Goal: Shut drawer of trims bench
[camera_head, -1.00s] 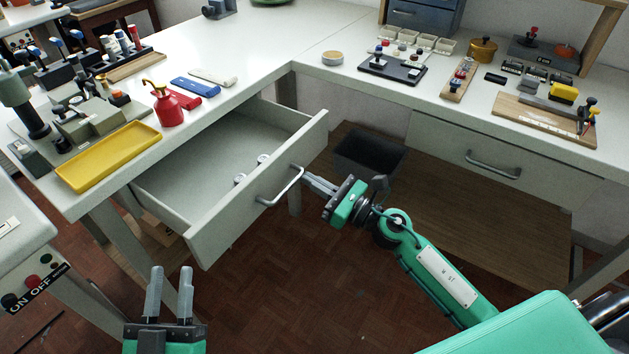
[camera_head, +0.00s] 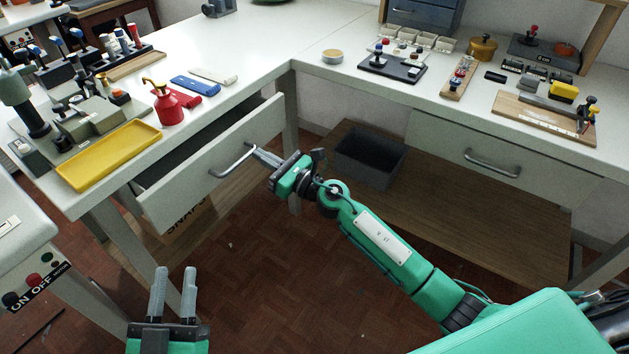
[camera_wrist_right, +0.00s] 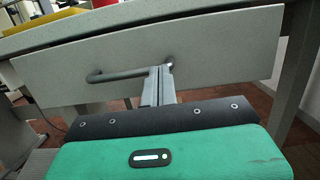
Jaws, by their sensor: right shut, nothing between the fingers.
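The drawer (camera_head: 225,165) of the left bench is still partly out, with a dark gap showing behind its front at the left end. Its bar handle (camera_head: 236,163) is on the front face. My right gripper (camera_head: 256,152) is shut with nothing between its fingers, its tips at the right end of the handle against or very near the drawer front. The right wrist view also shows the fingers (camera_wrist_right: 159,86) beside the handle (camera_wrist_right: 118,76), close to the drawer front (camera_wrist_right: 215,48). My left gripper (camera_head: 173,292) is open and empty at the lower left, away from the drawer.
A yellow tray (camera_head: 108,156) and a red bottle (camera_head: 169,106) stand on the benchtop (camera_head: 255,62) above the drawer. A second drawer (camera_head: 490,160) on the right bench is closed. A dark bin (camera_head: 370,160) sits on the low shelf. The floor in front is clear.

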